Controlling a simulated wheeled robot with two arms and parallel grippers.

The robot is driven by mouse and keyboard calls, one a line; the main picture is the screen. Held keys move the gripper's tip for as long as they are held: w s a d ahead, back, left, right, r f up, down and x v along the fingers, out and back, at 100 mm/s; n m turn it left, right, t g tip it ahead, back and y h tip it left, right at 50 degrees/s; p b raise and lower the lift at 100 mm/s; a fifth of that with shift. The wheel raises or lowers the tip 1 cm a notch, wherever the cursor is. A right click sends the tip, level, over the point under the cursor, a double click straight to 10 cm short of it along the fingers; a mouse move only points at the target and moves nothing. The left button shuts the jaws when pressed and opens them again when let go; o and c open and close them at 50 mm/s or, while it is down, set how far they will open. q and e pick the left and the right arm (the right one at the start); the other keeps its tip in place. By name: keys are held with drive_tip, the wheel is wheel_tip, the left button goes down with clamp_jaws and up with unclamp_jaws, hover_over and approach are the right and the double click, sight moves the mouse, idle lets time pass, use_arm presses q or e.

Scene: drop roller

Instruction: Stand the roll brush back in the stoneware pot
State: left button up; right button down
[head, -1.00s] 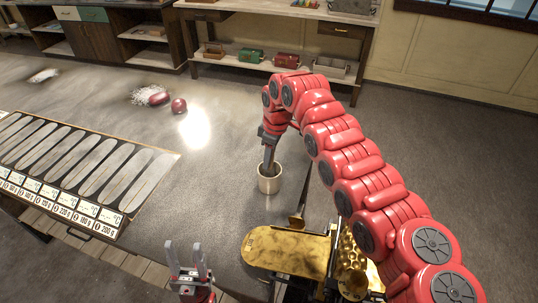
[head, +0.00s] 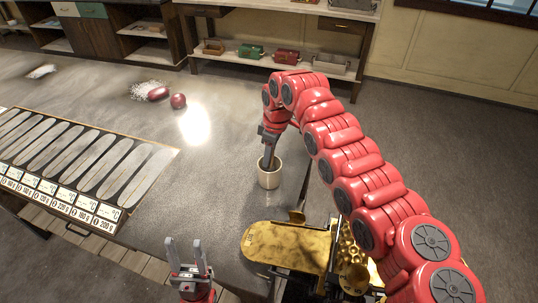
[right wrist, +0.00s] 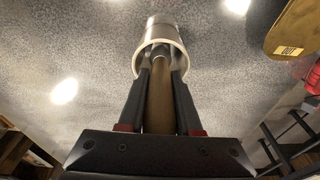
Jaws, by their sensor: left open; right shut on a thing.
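The pale stoneware pot (head: 269,180) stands upright on the grey tabletop, below my right gripper; it also shows in the right wrist view (right wrist: 165,32). My right gripper (head: 270,158) points down with its fingertips at the pot's mouth. It is shut on a brown cylinder, which I take for the roll brush (right wrist: 158,100). The brush runs between the fingers toward the pot's opening; its far end is hidden in or behind the rim. My left gripper (head: 187,244) is open and empty at the bottom of the head view, apart from the pot.
A board with long grey slots and temperature labels (head: 90,165) lies at the left. A brass machine with a flat plate (head: 285,245) stands at the front right, close to my right arm. Two red objects (head: 178,101) lie further back. The tabletop between is clear.

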drive_tip(key=shift+f, duration=0.25)
drive_tip(key=shift+c, duration=1.9)
unclamp_jaws()
drive_tip(key=shift+r, duration=0.4)
drive_tip(key=shift+s+d+r, duration=0.1)
drive_tip(key=shift+d+r, duration=0.05)
drive_tip(key=shift+r, duration=0.9)
drive_tip(key=shift+d+r, duration=0.15)
drive_tip(key=shift+r, duration=0.85)
drive_tip(key=shift+s+d+r, duration=0.1)
drive_tip(key=shift+d+r, duration=0.05)
drive_tip(key=shift+r, duration=0.9)
drive_tip(key=o, duration=0.4)
drive_tip(key=shift+r+p, duration=1.2)
drive_tip(key=shift+r, duration=1.8)
